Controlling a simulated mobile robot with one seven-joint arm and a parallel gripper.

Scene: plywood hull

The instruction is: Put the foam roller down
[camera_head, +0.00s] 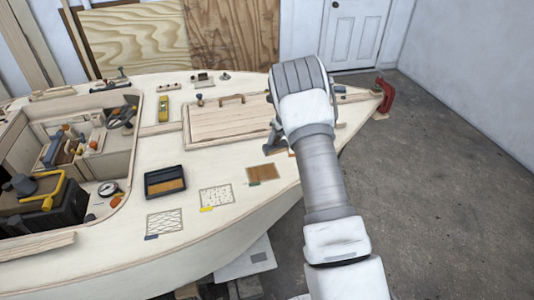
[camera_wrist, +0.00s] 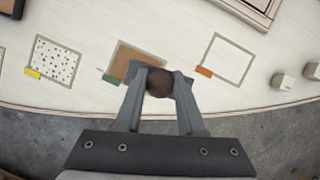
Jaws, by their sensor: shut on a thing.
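My gripper (camera_wrist: 160,88) is shut on the foam roller (camera_wrist: 159,82), seen in the wrist view as a dark grey piece with a round brown end between the fingers. The held piece is over the hull deck near its curved edge, beside the right side of a brown patch (camera_wrist: 128,62) with a green tab. I cannot tell whether it touches the deck. An outlined pale rectangle (camera_wrist: 227,61) with an orange tab lies to the right. In the head view my gripper (camera_head: 274,146) is mostly hidden by my arm; the brown patch (camera_head: 262,172) lies just below it.
A dotted patch (camera_head: 216,197), a wavy-lined patch (camera_head: 165,223) and a black tray (camera_head: 165,182) lie on the deck to the left. A wooden hatch (camera_head: 225,125) is behind. A red clamp (camera_head: 386,96) grips the bow.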

